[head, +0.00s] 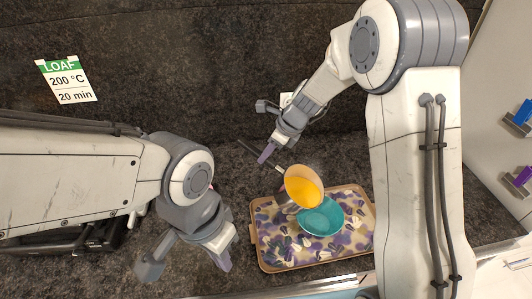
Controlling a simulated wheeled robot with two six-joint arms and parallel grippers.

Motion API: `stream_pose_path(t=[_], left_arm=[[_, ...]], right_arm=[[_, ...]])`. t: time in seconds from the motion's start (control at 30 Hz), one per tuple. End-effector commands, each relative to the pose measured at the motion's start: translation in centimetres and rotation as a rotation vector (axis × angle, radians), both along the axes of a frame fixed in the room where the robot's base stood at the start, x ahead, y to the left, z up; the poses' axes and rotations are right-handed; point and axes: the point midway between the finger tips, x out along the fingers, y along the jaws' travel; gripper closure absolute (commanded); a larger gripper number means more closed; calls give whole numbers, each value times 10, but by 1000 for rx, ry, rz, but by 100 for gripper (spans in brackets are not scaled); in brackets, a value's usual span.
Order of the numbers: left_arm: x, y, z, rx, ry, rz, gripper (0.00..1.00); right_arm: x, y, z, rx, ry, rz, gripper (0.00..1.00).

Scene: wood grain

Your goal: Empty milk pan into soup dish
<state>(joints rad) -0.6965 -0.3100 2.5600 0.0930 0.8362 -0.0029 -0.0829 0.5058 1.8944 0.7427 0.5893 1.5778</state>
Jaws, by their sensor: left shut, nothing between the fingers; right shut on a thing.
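The milk pan (303,174) is held in the air, tilted, with its open side towards the view and yellow-orange contents inside. Its dark handle (247,147) points to the upper left. My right gripper (266,153) is shut on that handle. The teal soup dish (332,228) sits upright on a patterned tray, below and right of the pan. The pan overlaps the dish's upper left rim in the picture. I cannot tell whether anything is flowing into the dish. My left gripper (222,260) is shut and empty, left of the tray.
The tray (274,250) has a purple and yellow leaf pattern and a tan rim. A paper label (67,80) is on the dark surface at upper left. A dark object (70,238) lies partly under my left arm. Blue (523,113) and purple (523,176) items are at the right edge.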

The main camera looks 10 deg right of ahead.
Motion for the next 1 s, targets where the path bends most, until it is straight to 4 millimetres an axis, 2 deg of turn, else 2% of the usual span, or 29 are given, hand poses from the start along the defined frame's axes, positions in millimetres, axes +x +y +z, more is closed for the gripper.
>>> stream_pose_path(t=[0.6,1.0], left_arm=[[0,0,-37,0,0,0,100],[0,0,-40,0,0,0,100]], right_arm=[[-5,-12,12,88,-52,-2,100],[-7,-14,17,104,-61,0,100]])
